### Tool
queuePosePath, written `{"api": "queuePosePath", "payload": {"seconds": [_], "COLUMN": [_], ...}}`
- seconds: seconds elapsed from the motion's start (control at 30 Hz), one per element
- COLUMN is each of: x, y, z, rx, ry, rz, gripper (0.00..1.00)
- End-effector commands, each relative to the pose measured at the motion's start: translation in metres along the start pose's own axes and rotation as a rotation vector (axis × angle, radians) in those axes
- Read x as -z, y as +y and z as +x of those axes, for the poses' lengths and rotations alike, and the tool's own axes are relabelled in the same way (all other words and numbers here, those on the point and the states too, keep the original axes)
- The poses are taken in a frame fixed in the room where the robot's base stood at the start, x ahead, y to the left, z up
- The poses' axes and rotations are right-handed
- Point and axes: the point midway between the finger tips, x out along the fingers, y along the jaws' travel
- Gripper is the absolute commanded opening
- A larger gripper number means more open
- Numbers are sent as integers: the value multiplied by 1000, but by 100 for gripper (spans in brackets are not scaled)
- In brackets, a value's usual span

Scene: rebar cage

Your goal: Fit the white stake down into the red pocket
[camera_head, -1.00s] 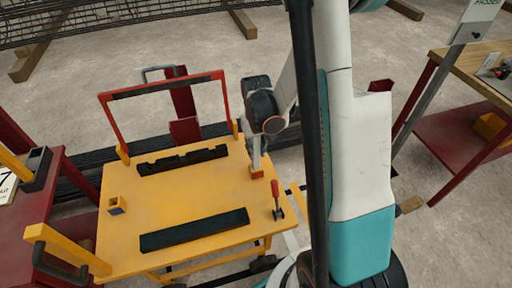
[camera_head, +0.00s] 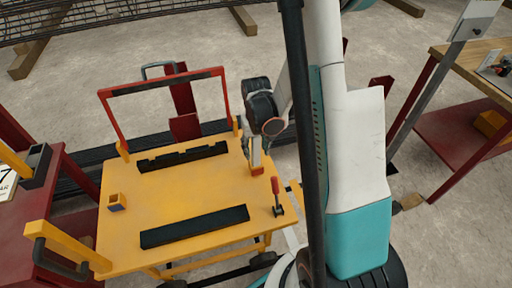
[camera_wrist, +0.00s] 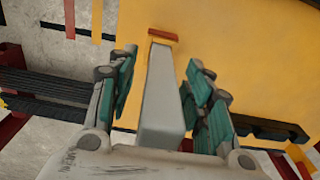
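The white stake (camera_head: 256,153) stands roughly upright at the red pocket (camera_head: 257,171) near the right edge of the yellow table (camera_head: 180,200). In the wrist view the stake (camera_wrist: 162,100) runs between my fingers, and a red strip of the pocket (camera_wrist: 163,35) shows just past its far end. My gripper (camera_wrist: 162,85) is around the stake, with its teal finger pads apart and a visible gap on each side. In the head view my gripper (camera_head: 262,142) is small and partly hidden by my wrist. How deep the stake sits in the pocket is hidden.
A red-handled clamp (camera_head: 277,195) stands on the table just in front of the pocket. A red frame (camera_head: 163,85) rises at the table's back.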

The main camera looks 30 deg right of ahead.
Motion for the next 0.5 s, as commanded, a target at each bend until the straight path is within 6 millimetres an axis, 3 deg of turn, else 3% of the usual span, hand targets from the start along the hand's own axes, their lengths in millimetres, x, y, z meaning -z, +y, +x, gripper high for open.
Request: {"api": "queuePosePath", "payload": {"seconds": [0.27, 0.5], "x": [0, 0], "y": [0, 0], "z": [-1, -25], "rx": [0, 0], "ry": [0, 0], "rz": [0, 0], "gripper": [46, 46]}}
